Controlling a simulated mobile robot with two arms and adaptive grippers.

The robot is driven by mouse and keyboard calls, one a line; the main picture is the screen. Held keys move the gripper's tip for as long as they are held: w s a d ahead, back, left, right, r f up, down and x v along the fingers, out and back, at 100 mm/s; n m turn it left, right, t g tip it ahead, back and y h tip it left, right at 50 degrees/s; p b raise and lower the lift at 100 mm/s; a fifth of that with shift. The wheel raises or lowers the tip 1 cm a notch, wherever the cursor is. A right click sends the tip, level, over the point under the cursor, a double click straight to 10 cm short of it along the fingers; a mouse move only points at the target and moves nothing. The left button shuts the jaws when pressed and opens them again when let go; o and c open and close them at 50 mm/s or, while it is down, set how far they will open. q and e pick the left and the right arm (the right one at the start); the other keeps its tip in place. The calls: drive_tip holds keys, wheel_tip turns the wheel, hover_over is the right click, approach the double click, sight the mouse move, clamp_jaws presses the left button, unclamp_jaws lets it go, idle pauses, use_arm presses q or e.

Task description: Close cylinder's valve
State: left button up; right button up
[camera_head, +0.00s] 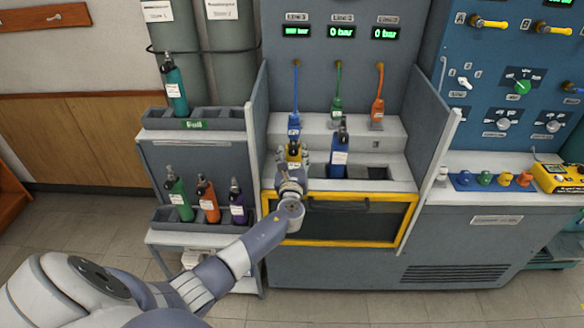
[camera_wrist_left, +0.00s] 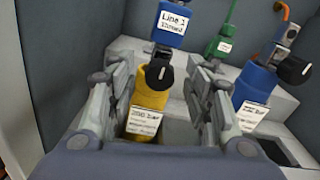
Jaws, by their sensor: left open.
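A yellow cylinder (camera_wrist_left: 149,103) with a dark valve knob (camera_wrist_left: 159,72) on top stands upright in a slot of the bench, under the blue Line 1 connector (camera_wrist_left: 171,24). My left gripper (camera_wrist_left: 165,92) is open, with one finger on each side of the cylinder's neck and gaps visible. In the head view my left gripper (camera_head: 292,160) covers most of the yellow cylinder (camera_head: 293,151). A blue cylinder (camera_head: 340,155) with a black knob stands in the slot to the right; it also shows in the left wrist view (camera_wrist_left: 255,84). My right gripper is not in view.
Line displays (camera_head: 340,31) read 0 bar for Line 2 and Line 3. Green (camera_head: 337,104) and orange (camera_head: 377,108) connectors hang at the bench. Grey side panels (camera_head: 432,125) flank the bay. A yellow-framed door (camera_head: 340,236) is below. Racks with cylinders (camera_head: 208,198) stand left.

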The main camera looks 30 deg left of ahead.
use_arm(q)
drive_tip(key=v, duration=1.1)
drive_tip(key=shift+s, duration=0.2)
